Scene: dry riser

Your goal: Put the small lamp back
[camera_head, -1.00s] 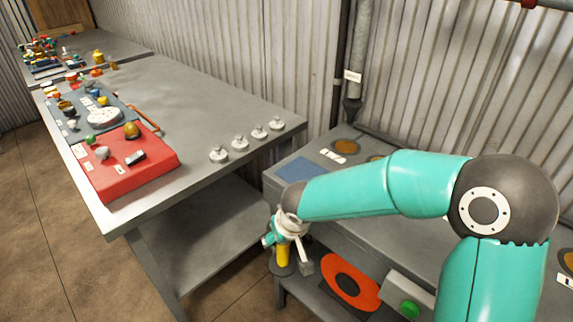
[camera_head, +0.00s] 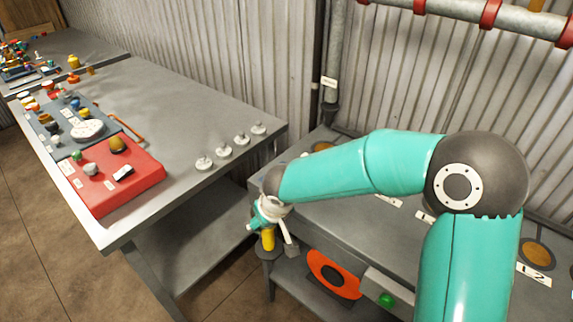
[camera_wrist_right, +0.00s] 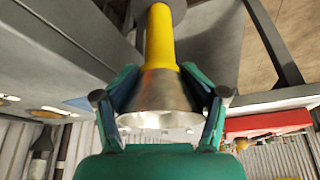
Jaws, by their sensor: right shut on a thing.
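The small lamp has a yellow body and a flared silver head (camera_wrist_right: 160,92), seen close up in the right wrist view. My right gripper (camera_wrist_right: 162,100) is shut around the silver head, with a finger on each side. In the head view my right gripper (camera_head: 268,212) is at the left front corner of the grey bench, with the lamp's yellow body (camera_head: 268,240) below it. A dark round part is at the yellow body's far end; I cannot tell whether it belongs to the lamp or is a separate support. My left gripper is out of view.
The grey table (camera_head: 190,110) at left carries a red block (camera_head: 115,180), a dark panel with small objects, and several pale discs along its right edge. The bench front has an orange ring (camera_head: 333,273) and a green button (camera_head: 387,299). A vertical pipe (camera_head: 333,80) stands behind.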

